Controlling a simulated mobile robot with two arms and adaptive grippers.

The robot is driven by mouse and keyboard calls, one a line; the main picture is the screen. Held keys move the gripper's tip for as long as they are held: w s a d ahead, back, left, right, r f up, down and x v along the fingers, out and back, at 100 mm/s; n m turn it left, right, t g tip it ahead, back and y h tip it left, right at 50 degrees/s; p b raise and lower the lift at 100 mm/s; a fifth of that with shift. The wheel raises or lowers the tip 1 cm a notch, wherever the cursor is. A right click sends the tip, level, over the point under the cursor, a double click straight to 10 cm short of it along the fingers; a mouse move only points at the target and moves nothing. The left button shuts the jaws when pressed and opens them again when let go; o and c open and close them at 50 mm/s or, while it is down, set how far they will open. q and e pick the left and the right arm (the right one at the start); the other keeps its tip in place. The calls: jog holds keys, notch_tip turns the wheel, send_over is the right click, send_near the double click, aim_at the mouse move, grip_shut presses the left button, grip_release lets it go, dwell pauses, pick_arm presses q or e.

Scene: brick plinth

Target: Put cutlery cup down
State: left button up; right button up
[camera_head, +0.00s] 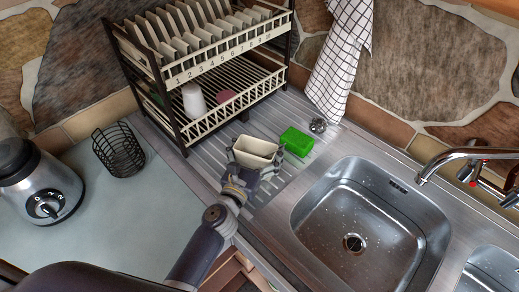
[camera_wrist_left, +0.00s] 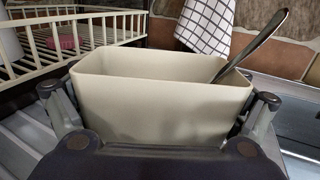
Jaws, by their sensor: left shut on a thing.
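The cutlery cup (camera_head: 256,149) is a cream, rectangular, open-topped cup, upright over the ridged drainboard beside the sink. My left gripper (camera_head: 254,160) is shut on it, with a finger on each side. In the left wrist view the cup (camera_wrist_left: 155,108) fills the middle between the fingers of the left gripper (camera_wrist_left: 160,110). A metal utensil handle (camera_wrist_left: 258,42) sticks out of the cup to the upper right. The cup's base is hidden, so I cannot tell whether it touches the drainboard. My right gripper is not in view.
A green block-shaped item (camera_head: 297,141) stands close right of the cup. A two-tier dish rack (camera_head: 215,75) stands behind. The sink (camera_head: 370,220) is at right. A wire basket (camera_head: 118,150) and an appliance (camera_head: 40,188) are at left. A checked towel (camera_head: 343,60) hangs behind.

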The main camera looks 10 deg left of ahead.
aim_at(252, 163)
pick_arm(q)
jog(key=shift+f, duration=0.2)
jog(key=o, duration=0.8)
jog(key=shift+r, duration=0.1)
jog(key=shift+r, duration=0.15)
jog(key=s+b, duration=0.1)
jog(key=s, duration=0.2)
jog(key=s+a+b, duration=0.1)
jog(key=s, duration=0.2)
jog(key=s+a, duration=0.1)
jog(key=s, duration=0.3)
jog(key=shift+f+b, duration=0.2)
jog(key=shift+b, duration=0.2)
jog(key=shift+s+a+r, duration=0.1)
jog(key=shift+s, duration=0.35)
jog(key=shift+s+a+r, duration=0.1)
jog(key=shift+s, duration=0.35)
